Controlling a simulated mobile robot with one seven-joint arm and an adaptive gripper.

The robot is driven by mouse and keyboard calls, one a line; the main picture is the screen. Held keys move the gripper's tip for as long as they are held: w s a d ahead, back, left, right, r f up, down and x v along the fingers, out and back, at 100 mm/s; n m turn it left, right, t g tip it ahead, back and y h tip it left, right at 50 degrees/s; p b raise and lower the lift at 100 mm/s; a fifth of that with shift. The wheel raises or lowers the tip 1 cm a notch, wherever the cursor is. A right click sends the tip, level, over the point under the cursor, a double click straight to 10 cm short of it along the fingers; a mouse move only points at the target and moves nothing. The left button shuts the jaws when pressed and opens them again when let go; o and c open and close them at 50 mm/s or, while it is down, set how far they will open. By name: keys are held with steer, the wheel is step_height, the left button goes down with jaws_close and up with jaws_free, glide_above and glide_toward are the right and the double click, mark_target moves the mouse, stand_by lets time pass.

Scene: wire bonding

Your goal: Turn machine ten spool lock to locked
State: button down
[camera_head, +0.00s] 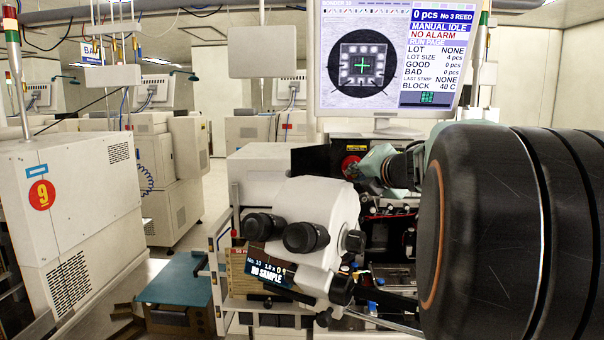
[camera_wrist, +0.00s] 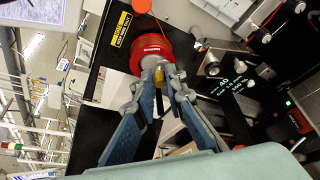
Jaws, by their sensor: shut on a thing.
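The red spool (camera_wrist: 150,50) is on the dark panel at upper middle in the wrist view. In the head view the red spool (camera_head: 350,165) shows small, left of my gripper (camera_head: 365,170). In the wrist view my gripper (camera_wrist: 156,68) has its fingertips together at the spool's near face, shut on what seems to be the spool lock at its centre. The fingertips hide most of the lock, so I cannot tell which way it is turned. A small yellow part (camera_wrist: 159,74) shows between the fingers.
A white microscope head (camera_head: 318,205) with black eyepieces stands left of and below the gripper in the head view. The monitor (camera_head: 390,60) is above. Machine nine (camera_head: 70,200) is at left, across an open aisle. An orange-red knob (camera_wrist: 141,6) is above the spool.

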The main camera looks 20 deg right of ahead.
steer(key=c, duration=2)
jaws_free()
steer(key=shift+o, duration=0.2)
steer(key=shift+r, duration=0.1)
step_height(320, 180, up, 10)
